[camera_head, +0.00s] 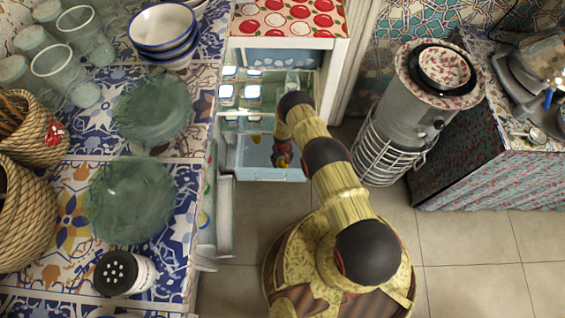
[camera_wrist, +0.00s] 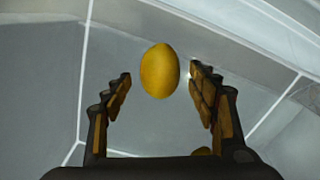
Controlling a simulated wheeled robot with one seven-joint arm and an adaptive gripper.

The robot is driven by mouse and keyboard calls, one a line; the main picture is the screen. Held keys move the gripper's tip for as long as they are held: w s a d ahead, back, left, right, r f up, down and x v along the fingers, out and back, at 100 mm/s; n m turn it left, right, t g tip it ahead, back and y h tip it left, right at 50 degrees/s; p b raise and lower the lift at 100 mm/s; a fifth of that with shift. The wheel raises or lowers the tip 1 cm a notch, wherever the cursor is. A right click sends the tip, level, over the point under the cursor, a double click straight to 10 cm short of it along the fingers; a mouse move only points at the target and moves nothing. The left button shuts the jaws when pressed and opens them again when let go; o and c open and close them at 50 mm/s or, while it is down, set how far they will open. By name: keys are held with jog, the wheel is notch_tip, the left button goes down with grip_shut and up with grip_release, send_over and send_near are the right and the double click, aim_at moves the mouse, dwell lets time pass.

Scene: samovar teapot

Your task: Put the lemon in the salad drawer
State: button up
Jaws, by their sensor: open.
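In the wrist view the yellow lemon (camera_wrist: 160,71) is between and just beyond the fingertips of my gripper (camera_wrist: 160,82). Gaps show on both sides of it, and the fingers are open. Grey-white walls with bright edges surround it, like the inside of the drawer. In the head view a small yellow spot (camera_head: 256,139), probably the lemon, shows in the pulled-out pale blue salad drawer (camera_head: 262,173). My gripper (camera_head: 281,158) reaches down into the drawer at its right side, partly hidden by my arm. Whether the lemon rests on the drawer floor cannot be told.
The open fridge has shelves with several jars (camera_head: 250,93) above the drawer. A tiled counter (camera_head: 70,200) with glasses, plates and baskets lies left. A grey cylindrical appliance (camera_head: 405,105) stands right. Floor tiles (camera_head: 470,250) at the lower right are clear.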

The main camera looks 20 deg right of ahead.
aim_at(282, 161)
notch_tip(282, 161, up, 10)
jog(key=p, duration=0.3)
dwell(0.5)
